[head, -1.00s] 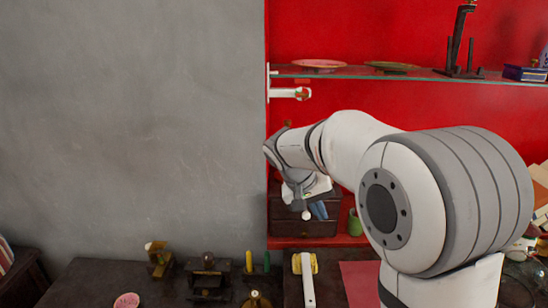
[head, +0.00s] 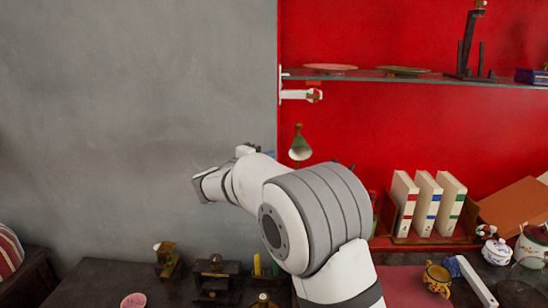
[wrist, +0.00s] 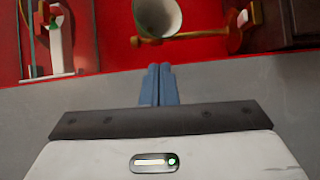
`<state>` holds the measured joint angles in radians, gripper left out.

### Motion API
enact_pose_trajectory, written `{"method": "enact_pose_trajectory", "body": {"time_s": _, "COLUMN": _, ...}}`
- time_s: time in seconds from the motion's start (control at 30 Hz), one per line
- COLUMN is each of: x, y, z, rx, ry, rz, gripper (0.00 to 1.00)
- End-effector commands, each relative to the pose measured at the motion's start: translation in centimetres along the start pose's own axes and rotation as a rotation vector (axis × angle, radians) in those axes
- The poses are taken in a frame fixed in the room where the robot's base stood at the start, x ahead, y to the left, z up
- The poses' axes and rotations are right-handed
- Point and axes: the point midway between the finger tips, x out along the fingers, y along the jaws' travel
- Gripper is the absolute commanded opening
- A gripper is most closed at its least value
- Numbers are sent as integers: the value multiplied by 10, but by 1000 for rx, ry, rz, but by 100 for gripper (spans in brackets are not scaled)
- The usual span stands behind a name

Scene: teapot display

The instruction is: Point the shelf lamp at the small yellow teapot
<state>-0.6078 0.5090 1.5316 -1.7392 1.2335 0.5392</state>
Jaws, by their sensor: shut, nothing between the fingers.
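The shelf lamp (head: 300,150) hangs below the glass shelf in the head view, its shade mouth tilted down and toward the camera. In the wrist view, its pale shade (wrist: 158,14) is at the top, with a brass arm running right to a knob. A small yellow pot with a handle (head: 437,279), apparently the yellow teapot, stands at lower right. My gripper's blue fingers (wrist: 157,85) are together and empty, below the shade in the wrist picture and apart from it. In the head view, the gripper (head: 268,154) is mostly hidden, left of the lamp.
The glass shelf (head: 400,77) runs above the lamp. Several white binders (head: 428,204) stand right of my arm. Dark tables with small objects lie below. The grey wall (head: 130,120) leaves free room at left.

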Motion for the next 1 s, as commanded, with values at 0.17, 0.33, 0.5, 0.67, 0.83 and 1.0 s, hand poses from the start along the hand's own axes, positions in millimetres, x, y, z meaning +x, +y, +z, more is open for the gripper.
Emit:
{"method": "enact_pose_trajectory", "body": {"time_s": 0.17, "x": 36, "y": 2, "z": 1, "rx": -1, "ry": -4, "rz": -1, "gripper": 0}}
{"method": "enact_pose_trajectory", "body": {"time_s": 0.33, "x": 58, "y": 1, "z": 1, "rx": 0, "ry": -3, "rz": -2, "gripper": 0}}
{"method": "enact_pose_trajectory", "body": {"time_s": 0.5, "x": 68, "y": 0, "z": 2, "rx": 0, "ry": -3, "rz": -1, "gripper": 0}}
{"method": "enact_pose_trajectory", "body": {"time_s": 0.67, "x": 69, "y": 0, "z": 2, "rx": 0, "ry": -3, "rz": -2, "gripper": 0}}
{"method": "enact_pose_trajectory", "body": {"time_s": 0.83, "x": 80, "y": 1, "z": 16, "rx": 2, "ry": -9, "rz": -2, "gripper": 0}}
{"method": "enact_pose_trajectory", "body": {"time_s": 1.0, "x": 69, "y": -2, "z": 3, "rx": 2, "ry": 12, "rz": -3, "gripper": 0}}
